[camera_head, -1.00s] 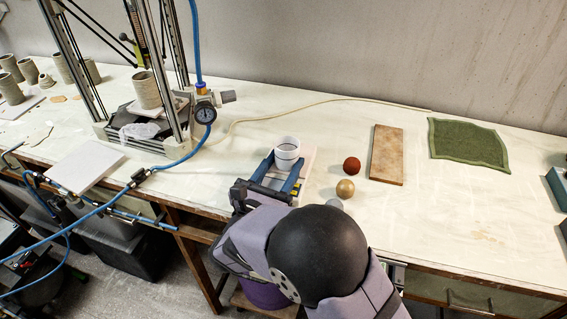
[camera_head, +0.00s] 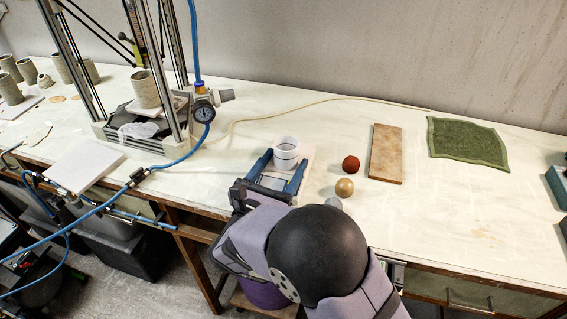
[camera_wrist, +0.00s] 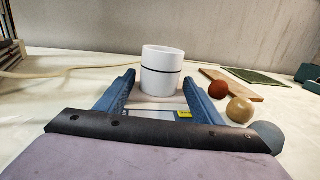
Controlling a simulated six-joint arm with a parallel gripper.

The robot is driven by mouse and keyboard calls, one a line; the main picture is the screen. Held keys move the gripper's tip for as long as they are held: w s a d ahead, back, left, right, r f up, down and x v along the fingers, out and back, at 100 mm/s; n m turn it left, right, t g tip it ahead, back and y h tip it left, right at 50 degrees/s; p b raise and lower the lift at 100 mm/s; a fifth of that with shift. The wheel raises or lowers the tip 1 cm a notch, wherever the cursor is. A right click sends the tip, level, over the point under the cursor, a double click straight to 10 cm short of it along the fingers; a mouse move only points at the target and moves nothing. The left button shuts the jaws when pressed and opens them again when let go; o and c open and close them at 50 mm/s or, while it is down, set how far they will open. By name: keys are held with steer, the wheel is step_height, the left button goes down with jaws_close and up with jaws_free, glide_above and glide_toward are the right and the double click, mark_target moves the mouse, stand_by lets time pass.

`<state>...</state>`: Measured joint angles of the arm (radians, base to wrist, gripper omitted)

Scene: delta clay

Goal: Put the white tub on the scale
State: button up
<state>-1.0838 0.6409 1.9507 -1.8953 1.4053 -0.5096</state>
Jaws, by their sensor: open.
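The white tub (camera_head: 285,153) stands upright on the pale, flat plate of the scale (camera_head: 307,160) near the front of the table. In the wrist view the tub (camera_wrist: 162,70) shows a thin dark line around it, and the scale (camera_wrist: 160,104) has a grey front with a small yellow label. My gripper (camera_head: 284,160) is open, with its blue fingers reaching forward on either side of the scale. In the wrist view the fingers of my gripper (camera_wrist: 158,88) are apart from the tub, with a gap on each side. The tub's base looks to rest on the plate.
A red-brown ball (camera_head: 351,164), a tan ball (camera_head: 344,188) and a grey ball (camera_head: 334,203) lie just right. Beyond are a brown board (camera_head: 386,154) and a green cloth (camera_head: 467,141). A metal frame (camera_head: 150,90) with a gauge and blue hose stands left.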

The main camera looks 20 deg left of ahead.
steer(key=shift+s+a+r, duration=0.1)
steer(key=s, duration=0.4)
steer(key=s+a+b, duration=0.1)
steer(key=s, duration=0.6)
steer(key=shift+s+a+b, duration=0.2)
steer(key=shift+s+b, duration=0.1)
steer(key=shift+s, duration=0.1)
